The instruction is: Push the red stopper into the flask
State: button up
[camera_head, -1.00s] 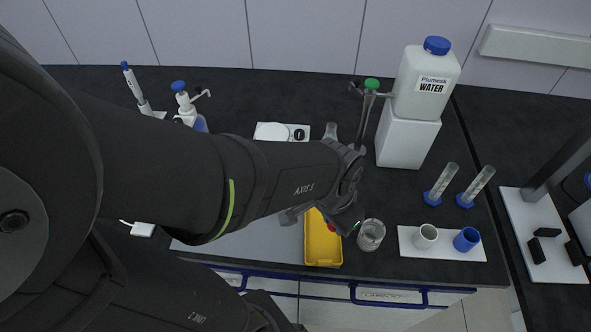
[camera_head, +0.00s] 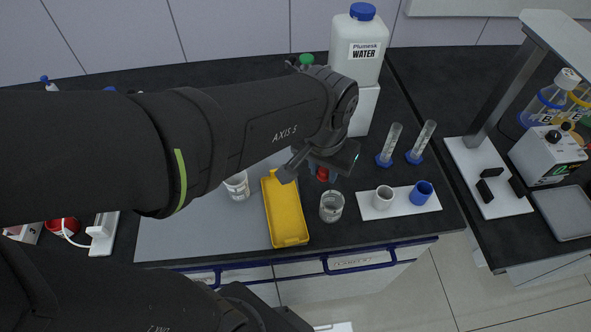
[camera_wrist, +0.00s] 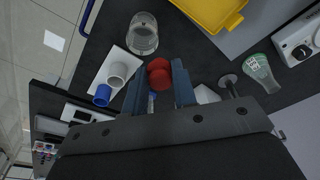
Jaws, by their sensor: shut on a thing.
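My gripper (camera_head: 318,178) is shut on the red stopper (camera_wrist: 160,74), which sits between the two blue-grey fingers in the wrist view. A bit of the stopper also shows red below the wrist in the head view (camera_head: 322,174). The gripper is above the bench, behind the glass beaker and right of the yellow tray. A conical glass flask (camera_wrist: 262,72) with a pale label stands at the right in the wrist view, apart from the stopper. I cannot make out this flask in the head view, where my arm covers part of the bench.
The yellow tray (camera_head: 286,212) and glass beaker (camera_head: 331,207) stand near the front edge. A white holder (camera_head: 404,203) with a white and a blue cup is right of them. Two measuring cylinders (camera_head: 390,145) and the water container (camera_head: 358,50) stand behind.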

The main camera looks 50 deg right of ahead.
jog(key=w+d+r+n, duration=0.1)
jog(key=w+d+n, duration=0.1)
jog(key=w+d, duration=0.45)
jog(key=w+d+r+n, duration=0.1)
jog(key=w+d, duration=0.2)
jog(key=w, duration=0.7)
jog(key=w+d+n, duration=0.2)
jog(key=w+d, duration=0.2)
jog(key=w, duration=0.4)
jog(key=shift+t, duration=0.4)
jog(key=shift+d+f, duration=0.1)
jog(key=shift+f, duration=2.7)
jog(key=shift+f, duration=0.2)
jog(key=o, duration=1)
jog(key=shift+o, duration=0.5)
jog(key=o, duration=0.4)
